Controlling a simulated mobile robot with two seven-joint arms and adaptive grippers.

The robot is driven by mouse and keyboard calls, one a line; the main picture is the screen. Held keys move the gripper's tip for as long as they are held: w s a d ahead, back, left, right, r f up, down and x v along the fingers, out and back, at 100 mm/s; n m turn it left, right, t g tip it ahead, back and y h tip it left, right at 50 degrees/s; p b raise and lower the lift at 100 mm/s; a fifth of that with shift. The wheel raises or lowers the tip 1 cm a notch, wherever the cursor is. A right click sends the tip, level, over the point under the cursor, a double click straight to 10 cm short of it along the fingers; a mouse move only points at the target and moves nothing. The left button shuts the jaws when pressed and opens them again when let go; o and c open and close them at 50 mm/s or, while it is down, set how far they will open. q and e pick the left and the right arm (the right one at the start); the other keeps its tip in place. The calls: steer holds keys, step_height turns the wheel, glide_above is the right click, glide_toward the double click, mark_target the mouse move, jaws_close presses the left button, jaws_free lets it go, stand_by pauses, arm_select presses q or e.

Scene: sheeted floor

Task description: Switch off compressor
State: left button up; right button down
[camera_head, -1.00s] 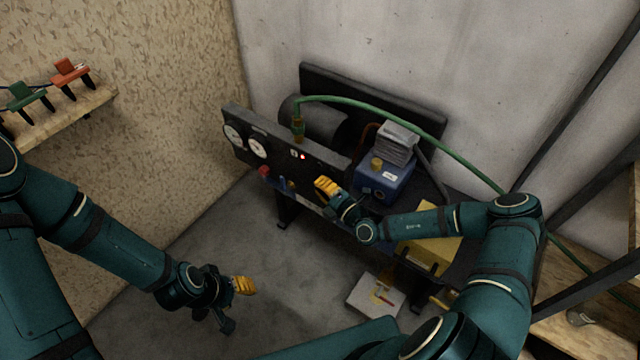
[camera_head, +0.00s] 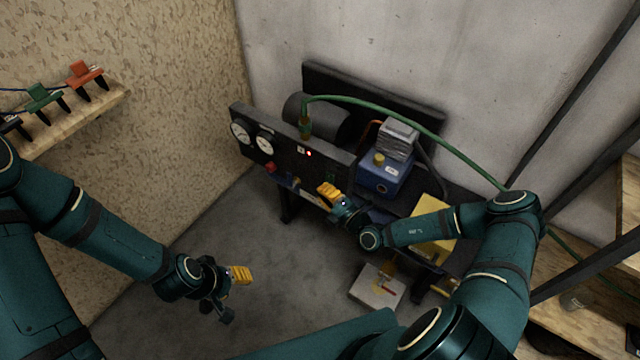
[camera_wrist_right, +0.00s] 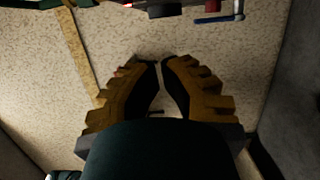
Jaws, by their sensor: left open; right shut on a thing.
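The compressor has a black front panel (camera_head: 330,170) with two white gauges (camera_head: 265,145), a small switch (camera_head: 300,149) and a lit red lamp (camera_head: 309,153). A red knob (camera_head: 270,167) and a blue-handled valve (camera_head: 293,181) sit along its lower edge; the blue handle (camera_wrist_right: 218,18) also shows in the right wrist view. My right gripper (camera_head: 325,189) is in front of the panel, below and right of the lamp. Its fingertips (camera_wrist_right: 160,60) are drawn together; what lies between them cannot be made out. My left gripper (camera_head: 238,290) is open, low over the floor.
A green hose (camera_head: 400,112) runs from the panel to the right. A blue unit (camera_head: 380,174) and a yellow box (camera_head: 432,222) are on the compressor bench. A pale box (camera_head: 370,292) stands on the floor. A wooden shelf (camera_head: 75,122) with clamps is at left. Floor at centre is clear.

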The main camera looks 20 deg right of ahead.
steer(key=v, duration=0.8)
steer(key=shift+d, duration=0.15)
steer(key=shift+w+r, duration=0.1)
steer(key=shift+w, duration=0.05)
steer(key=s+a+n+g+y, duration=0.4)
steer(key=a+n+g, duration=0.2)
steer(key=a+n, duration=0.15)
steer(key=s+a+n+g+y, duration=0.3)
steer(key=s+a+n+g, duration=0.25)
steer(key=n, duration=0.25)
steer(key=s+a+f+n+g+h, duration=0.15)
steer(key=s+n+g+h, duration=0.5)
steer(key=n, duration=0.75)
steer(key=w+d+r+n+t+h, duration=0.1)
steer(key=n, duration=0.4)
steer(key=w+d+r+n+t+h, duration=0.1)
steer(key=n+h, duration=0.1)
steer(key=n, duration=0.4)
steer(key=w+r+n+t+h, duration=0.1)
steer(key=n, duration=0.5)
steer(key=shift+w+d+r+n+t, duration=0.25)
steer(key=shift+w+d+r+t, duration=0.05)
steer(key=shift+d+r, duration=0.1)
